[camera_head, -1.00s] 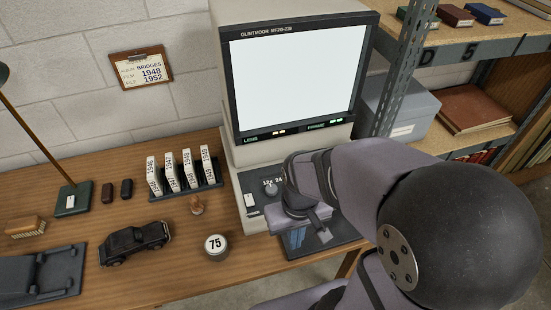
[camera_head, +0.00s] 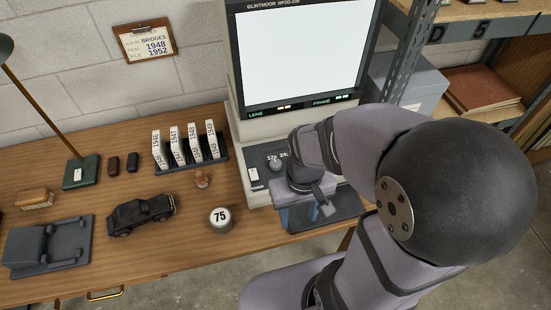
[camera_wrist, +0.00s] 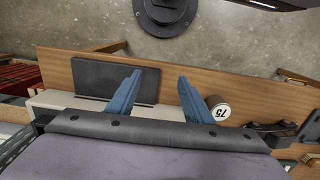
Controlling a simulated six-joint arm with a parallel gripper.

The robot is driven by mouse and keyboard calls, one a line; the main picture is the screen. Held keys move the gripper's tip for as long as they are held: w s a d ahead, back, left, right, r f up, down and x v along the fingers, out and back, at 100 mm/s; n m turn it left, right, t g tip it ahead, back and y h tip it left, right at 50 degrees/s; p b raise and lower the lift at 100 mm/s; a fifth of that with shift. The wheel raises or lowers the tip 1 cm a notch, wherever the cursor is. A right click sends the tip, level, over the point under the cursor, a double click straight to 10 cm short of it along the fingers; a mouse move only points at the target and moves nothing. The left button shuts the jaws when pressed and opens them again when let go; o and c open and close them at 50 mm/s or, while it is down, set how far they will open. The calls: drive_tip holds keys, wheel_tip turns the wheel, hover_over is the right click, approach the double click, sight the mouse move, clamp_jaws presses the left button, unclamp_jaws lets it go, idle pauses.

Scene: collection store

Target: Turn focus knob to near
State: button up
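The film reader (camera_head: 240,140) stands at the back of the table with a blank, lit screen (camera_head: 300,55). A strip below the screen reads LENS and FRAME. On its base is a round grey knob (camera_head: 276,164) beside the marking "12x 24x", and a small white switch plate (camera_head: 254,174). I see no knob labelled focus; my wrist hides part of the base. My gripper (camera_head: 302,216) points down in front of the base, right of the grey knob. In the wrist view its blue fingers (camera_wrist: 155,80) are spread apart with nothing between them.
A dark flat plate (camera_head: 347,224) lies below my gripper. A metal shelf (camera_head: 407,70) rises at the right.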

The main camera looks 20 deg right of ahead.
drive_tip(key=s, duration=0.1)
wheel_tip(320, 180, up, 2)
drive_tip(key=m+p, duration=0.3)
drive_tip(key=m, duration=0.2)
hover_over(276, 163)
drive_tip(key=shift+w+r+t, duration=0.15)
drive_tip(key=shift+w+t, duration=0.05)
drive_tip(key=shift+t, duration=0.1)
drive_tip(key=shift+w+r+m, duration=0.15)
drive_tip(key=shift+r+m, duration=0.1)
drive_tip(key=shift+m, duration=0.35)
drive_tip(key=shift+s+m, duration=0.2)
drive_tip(key=shift+m, duration=0.5)
drive_tip(key=shift+s+m, duration=0.15)
drive_tip(key=shift+m, duration=0.55)
drive_tip(key=shift+f, duration=0.1)
drive_tip(key=shift+f+p, duration=0.9)
drive_tip(key=shift+f, duration=2.65)
drive_tip(key=c, duration=1.1)
